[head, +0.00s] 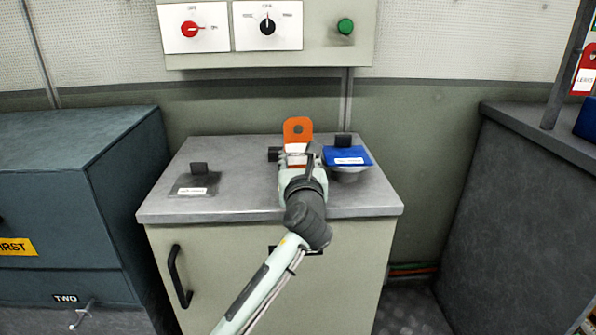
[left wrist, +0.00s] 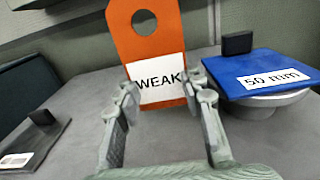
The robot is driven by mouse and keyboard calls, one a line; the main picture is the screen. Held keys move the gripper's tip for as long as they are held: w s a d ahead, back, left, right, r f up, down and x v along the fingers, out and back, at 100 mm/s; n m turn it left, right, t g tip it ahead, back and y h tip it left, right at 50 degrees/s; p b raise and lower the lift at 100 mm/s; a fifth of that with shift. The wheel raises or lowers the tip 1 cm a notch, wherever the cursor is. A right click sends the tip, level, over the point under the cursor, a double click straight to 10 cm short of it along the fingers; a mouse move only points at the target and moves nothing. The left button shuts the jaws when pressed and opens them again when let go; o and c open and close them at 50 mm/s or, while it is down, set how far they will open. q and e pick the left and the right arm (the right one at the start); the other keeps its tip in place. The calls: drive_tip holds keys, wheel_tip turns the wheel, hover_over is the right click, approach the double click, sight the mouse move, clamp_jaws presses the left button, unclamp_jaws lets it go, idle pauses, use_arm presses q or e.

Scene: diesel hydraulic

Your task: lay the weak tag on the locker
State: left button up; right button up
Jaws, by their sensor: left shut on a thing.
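The weak tag (head: 298,130) is an orange tag with a hole near its top and a white label; the left wrist view shows it reading "WEAK" (left wrist: 150,35). My left gripper (head: 298,165) is shut on its lower part and holds it upright over the grey top of a cream locker (head: 235,205). The fingers (left wrist: 162,88) stand at either side of the label's lower half. I cannot tell whether the tag's lower edge touches the top. My right gripper is in neither view.
On the locker top, a blue lid-like piece labelled "50 mm" (head: 346,156) sits on a round grey base at right. A flat grey plate (head: 195,185) with a black knob lies at left. A teal cabinet (head: 70,160) stands left; a switch panel (head: 270,55) hangs behind.

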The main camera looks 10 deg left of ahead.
use_arm(q)
wheel_tip(320, 180, down, 3)
drive_tip(key=shift+f, duration=0.2)
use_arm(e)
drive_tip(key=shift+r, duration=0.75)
use_arm(q)
drive_tip(key=o, duration=1.2)
drive_tip(key=shift+f, duration=0.1)
